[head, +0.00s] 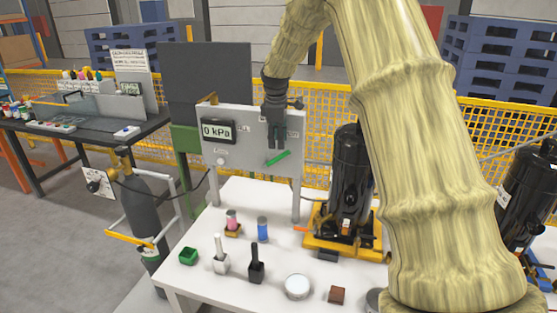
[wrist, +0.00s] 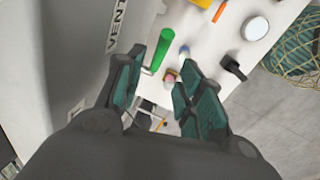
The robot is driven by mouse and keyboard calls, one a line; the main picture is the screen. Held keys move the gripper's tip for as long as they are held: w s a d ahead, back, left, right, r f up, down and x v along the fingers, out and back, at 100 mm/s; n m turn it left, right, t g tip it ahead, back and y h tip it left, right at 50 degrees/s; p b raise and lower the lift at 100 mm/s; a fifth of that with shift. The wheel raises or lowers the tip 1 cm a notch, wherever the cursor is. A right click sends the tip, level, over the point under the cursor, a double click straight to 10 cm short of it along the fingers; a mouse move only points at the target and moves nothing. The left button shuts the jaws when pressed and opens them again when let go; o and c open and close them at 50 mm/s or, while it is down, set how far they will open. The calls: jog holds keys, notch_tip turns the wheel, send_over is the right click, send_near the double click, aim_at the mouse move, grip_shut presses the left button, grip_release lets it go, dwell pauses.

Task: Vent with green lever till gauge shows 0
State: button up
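The gauge (head: 218,130) on the grey upright panel (head: 240,160) reads "0 kPa" in the head view. The green lever (head: 278,158) sticks out low on the panel, tilted up to the right. In the wrist view the green lever (wrist: 160,50) appears just beyond the fingertips, beside the "VENT" lettering (wrist: 117,28). My gripper (head: 275,147) points down in front of the panel, at or just above the lever. In the wrist view my gripper (wrist: 157,75) has its fingers apart with nothing held between them. I cannot tell whether a finger touches the lever.
A black compressor (head: 350,175) on a yellow base stands right of the panel. A gas cylinder (head: 145,205) is at left.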

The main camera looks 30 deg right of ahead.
aim_at(278, 159)
jog(key=f, duration=0.3)
jog(key=w+f+p, duration=0.1)
jog(key=f, duration=0.2)
jog(key=d+f+p, duration=0.1)
jog(key=f, duration=0.2)
jog(key=shift+w+f, duration=0.1)
jog(key=shift+w, duration=0.05)
jog(key=shift+a, duration=0.1)
grip_shut()
